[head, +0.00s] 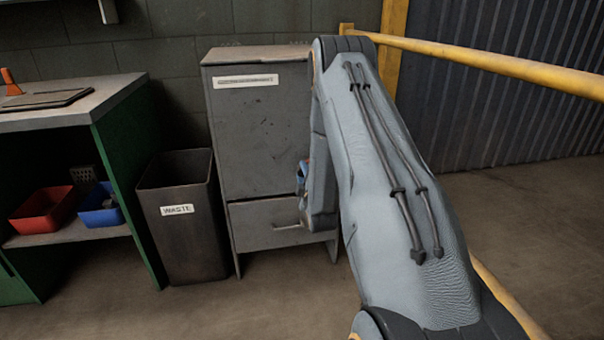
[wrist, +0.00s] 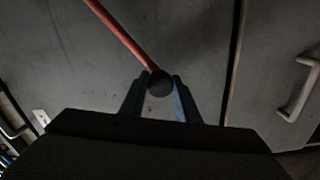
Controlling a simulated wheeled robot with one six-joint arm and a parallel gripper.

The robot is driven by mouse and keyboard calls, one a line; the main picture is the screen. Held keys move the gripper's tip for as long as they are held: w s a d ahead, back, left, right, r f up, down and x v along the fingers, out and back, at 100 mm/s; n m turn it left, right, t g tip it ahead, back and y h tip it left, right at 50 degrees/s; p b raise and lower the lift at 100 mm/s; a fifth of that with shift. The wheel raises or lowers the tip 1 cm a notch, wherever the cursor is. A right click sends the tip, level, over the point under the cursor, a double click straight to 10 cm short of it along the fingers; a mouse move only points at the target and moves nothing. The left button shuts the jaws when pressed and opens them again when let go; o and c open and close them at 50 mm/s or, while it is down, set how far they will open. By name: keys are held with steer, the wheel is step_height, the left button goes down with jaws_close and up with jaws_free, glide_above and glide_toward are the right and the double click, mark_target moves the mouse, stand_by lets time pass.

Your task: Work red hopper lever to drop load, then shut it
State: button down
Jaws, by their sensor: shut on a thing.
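The red lever (wrist: 122,36) runs from the upper left of the wrist view down to a dark round knob (wrist: 159,86). My gripper (wrist: 162,76) is shut on that knob, one finger on each side. The lever lies across the grey face of the hopper cabinet (head: 262,117), which also fills most of the wrist view (wrist: 195,45). In the head view my arm hides the lever and the fingertips. The cabinet carries a white label high on its front. I cannot see any load inside it.
A lower drawer front (head: 250,225) with a handle (wrist: 299,92) is below the cabinet's main panel. A dark waste bin (head: 185,235) stands left of it. A green-sided bench (head: 122,140) holds a red bin (head: 42,212) and a blue bin (head: 98,214). A yellow rail (head: 480,60) crosses the right.

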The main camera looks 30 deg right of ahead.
steer(key=c, duration=1.3)
jaws_free()
steer(key=shift+c, duration=0.2)
steer(key=p+v, duration=0.1)
steer(key=v, duration=0.6)
steer(key=shift+s, duration=0.35)
